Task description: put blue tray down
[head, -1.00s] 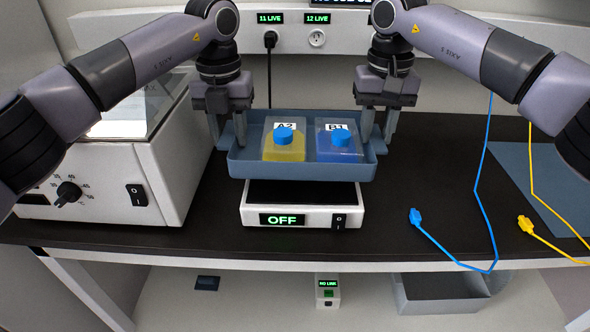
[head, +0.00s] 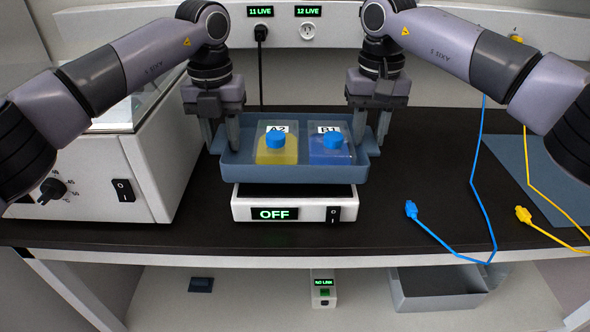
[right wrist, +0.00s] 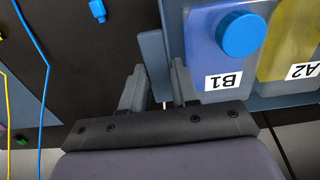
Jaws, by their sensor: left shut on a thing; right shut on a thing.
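The blue tray (head: 290,173) is in the middle of the head view, level, over the white device with the OFF display (head: 295,206). I cannot tell whether it touches the device's dark top. It carries a yellow-filled flask marked A2 (head: 277,151) and a blue-filled flask marked B1 (head: 330,150), both with blue caps. My left gripper (head: 221,140) is shut on the tray's left end. My right gripper (head: 371,135) is shut on its right end. In the right wrist view the fingers (right wrist: 162,88) straddle the tray's end tab (right wrist: 154,62).
A white box with a knob and switch (head: 122,190) stands left. A blue plug (head: 411,209) and a yellow plug (head: 523,214) lie on the dark bench at right, near a blue-grey mat (head: 540,170).

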